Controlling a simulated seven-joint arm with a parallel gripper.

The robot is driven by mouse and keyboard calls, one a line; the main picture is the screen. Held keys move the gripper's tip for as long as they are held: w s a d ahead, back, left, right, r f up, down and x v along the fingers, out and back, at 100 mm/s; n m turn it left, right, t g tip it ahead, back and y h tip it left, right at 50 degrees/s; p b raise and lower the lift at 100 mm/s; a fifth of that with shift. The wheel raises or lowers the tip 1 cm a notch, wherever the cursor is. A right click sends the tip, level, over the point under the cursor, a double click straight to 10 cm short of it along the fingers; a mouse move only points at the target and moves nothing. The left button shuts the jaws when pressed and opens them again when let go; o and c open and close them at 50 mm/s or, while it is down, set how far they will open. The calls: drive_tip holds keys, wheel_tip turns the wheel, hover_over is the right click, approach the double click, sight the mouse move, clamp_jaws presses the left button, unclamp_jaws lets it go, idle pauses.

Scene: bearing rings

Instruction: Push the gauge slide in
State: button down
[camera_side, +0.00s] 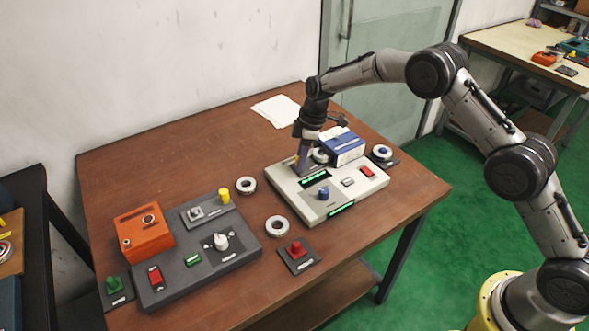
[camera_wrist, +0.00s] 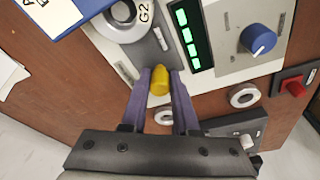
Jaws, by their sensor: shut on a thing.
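A grey panel box (camera_side: 283,183) stands on the brown table. In the wrist view a yellow knob (camera_wrist: 159,80) sits at the near end of a grey slide strip (camera_wrist: 158,42) on this panel, beside a green lit display (camera_wrist: 187,38). I take this to be the gauge slide. My gripper (camera_wrist: 159,76) is shut on the yellow knob, one purple finger on each side. A white ring (camera_wrist: 122,22) lies by the slide, near a "G2" label.
A blue and white box (camera_side: 343,147) stands on the panel's back part, close to my gripper. A blue knob (camera_side: 323,192) and a red button (camera_side: 366,171) are on the panel. Loose rings (camera_side: 277,226) and a dark control panel (camera_side: 200,252) lie to the left.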

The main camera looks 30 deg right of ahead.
sight(315, 156)
drive_tip(key=shift+d, duration=2.85)
drive_tip(key=c, duration=0.8)
unclamp_jaws()
drive_tip(key=shift+c, duration=0.2)
drive_tip(key=shift+a, duration=0.1)
drive_tip(key=shift+r, duration=0.2)
drive_tip(key=shift+w+a+v, duration=0.1)
drive_tip(key=shift+a+v, duration=0.1)
drive_tip(key=shift+v, duration=0.85)
drive_tip(key=shift+w+a+v, duration=0.1)
drive_tip(key=shift+a+v, duration=0.15)
drive_tip(key=shift+v, duration=0.85)
drive_tip(key=shift+w+a+v, duration=0.15)
drive_tip(key=shift+a+v, duration=0.05)
drive_tip(key=shift+v, duration=0.85)
drive_tip(key=shift+r, duration=0.15)
